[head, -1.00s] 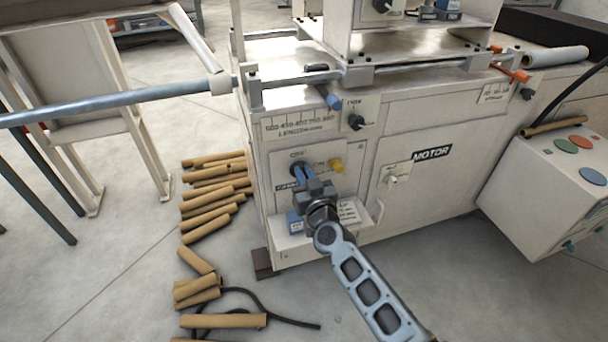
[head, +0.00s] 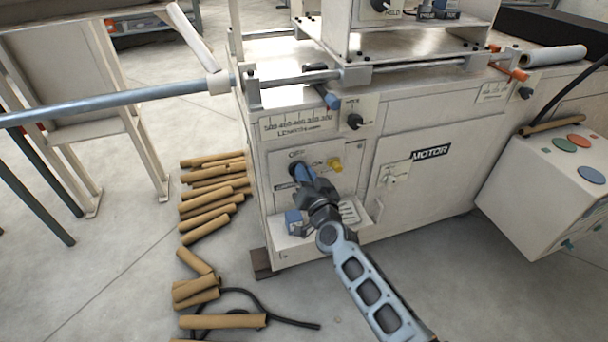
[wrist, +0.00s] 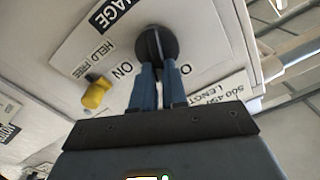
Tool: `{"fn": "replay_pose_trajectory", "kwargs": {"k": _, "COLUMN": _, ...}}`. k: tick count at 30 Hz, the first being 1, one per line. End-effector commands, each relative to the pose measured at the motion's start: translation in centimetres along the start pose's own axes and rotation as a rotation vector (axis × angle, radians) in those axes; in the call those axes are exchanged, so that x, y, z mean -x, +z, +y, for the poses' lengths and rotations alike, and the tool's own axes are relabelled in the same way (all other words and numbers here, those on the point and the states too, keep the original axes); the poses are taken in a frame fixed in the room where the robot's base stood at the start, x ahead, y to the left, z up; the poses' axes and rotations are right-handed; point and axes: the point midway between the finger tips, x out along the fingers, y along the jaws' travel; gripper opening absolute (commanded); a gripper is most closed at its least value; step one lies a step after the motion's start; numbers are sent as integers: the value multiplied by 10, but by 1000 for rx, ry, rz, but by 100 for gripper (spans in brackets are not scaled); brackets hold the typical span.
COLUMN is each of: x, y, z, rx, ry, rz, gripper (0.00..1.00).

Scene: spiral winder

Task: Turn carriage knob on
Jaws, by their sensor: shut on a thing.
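The carriage knob (wrist: 156,44) is a round black knob on the machine's pale front panel, with part of an "ON" label beside it in the wrist view. My gripper (wrist: 156,72) has its blue fingers shut on the knob's grip bar, which is largely hidden between them. In the head view my gripper (head: 302,172) reaches the panel (head: 333,152) from below right and covers most of the knob. A yellow knob (wrist: 96,92) sits beside it on the same panel, apart from my fingers; it also shows in the head view (head: 335,165).
A black knob (head: 354,121) sits above the panel and a switch (head: 394,180) to the right, near the MOTOR label (head: 431,152). Brown tubes (head: 212,196) lie on the floor at left.

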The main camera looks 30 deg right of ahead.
Motion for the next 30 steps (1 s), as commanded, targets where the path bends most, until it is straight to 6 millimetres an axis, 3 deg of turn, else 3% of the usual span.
{"fn": "replay_pose_trajectory", "kwargs": {"k": 30, "x": 1, "y": 9, "z": 16, "rx": -931, "ry": 1, "rz": 0, "gripper": 0}}
